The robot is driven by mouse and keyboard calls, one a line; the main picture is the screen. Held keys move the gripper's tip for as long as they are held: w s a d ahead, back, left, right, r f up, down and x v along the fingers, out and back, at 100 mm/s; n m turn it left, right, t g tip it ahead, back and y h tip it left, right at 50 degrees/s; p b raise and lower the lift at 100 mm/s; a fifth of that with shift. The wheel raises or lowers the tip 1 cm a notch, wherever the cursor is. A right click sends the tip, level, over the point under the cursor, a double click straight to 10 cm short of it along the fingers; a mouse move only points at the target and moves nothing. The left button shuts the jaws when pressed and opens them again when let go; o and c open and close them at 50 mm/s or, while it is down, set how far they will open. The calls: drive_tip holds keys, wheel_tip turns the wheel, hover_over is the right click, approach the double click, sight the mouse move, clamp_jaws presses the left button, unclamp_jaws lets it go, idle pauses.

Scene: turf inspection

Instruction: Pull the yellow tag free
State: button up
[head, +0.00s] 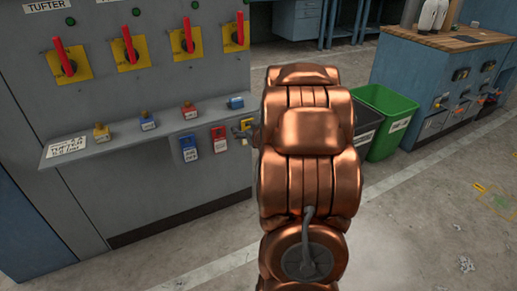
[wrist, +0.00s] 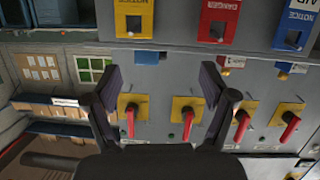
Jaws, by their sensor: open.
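The yellow tag (head: 246,124) hangs at the front edge of the grey shelf in the head view, partly hidden by my arm. In the wrist view the yellow tag (wrist: 134,12) is at the top, left of centre, cut by the frame edge, with a dark square opening in it. My gripper (wrist: 160,78) is open and empty; its two fingers are spread below the tag in the picture, apart from it. A red tag (wrist: 219,14) and a blue tag (wrist: 298,22) hang beside the yellow one.
The grey shelf (head: 120,147) carries several small padlocks. Red-handled switches on yellow plates (head: 69,61) line the grey cabinet above it. A green bin (head: 391,119) and a dark bin stand right of my arm. A blue workbench (head: 410,68) is farther right; floor at right is mostly clear.

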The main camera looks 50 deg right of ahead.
sight(246, 117)
drive_tip(key=s+d+f+t+b, duration=0.2)
drive_tip(key=d+f+t+b, duration=0.1)
drive_tip(key=d+f+b, duration=0.1)
drive_tip(key=shift+m, duration=0.3)
drive_tip(key=shift+r+b+x, duration=0.1)
drive_tip(key=shift+b+x, duration=0.3)
drive_tip(key=shift+x, duration=1.6)
drive_tip(key=shift+r+b+x, duration=0.15)
drive_tip(key=shift+b+x, duration=0.2)
drive_tip(key=shift+x, duration=1.7)
drive_tip(key=c, duration=1.3)
drive_tip(key=shift+o, duration=0.2)
drive_tip(key=shift+r+p, duration=0.5)
drive_tip(key=shift+r, duration=0.05)
drive_tip(key=shift+v, duration=2.05)
drive_tip(key=shift+p+v, duration=0.5)
drive_tip(key=shift+v, duration=1.95)
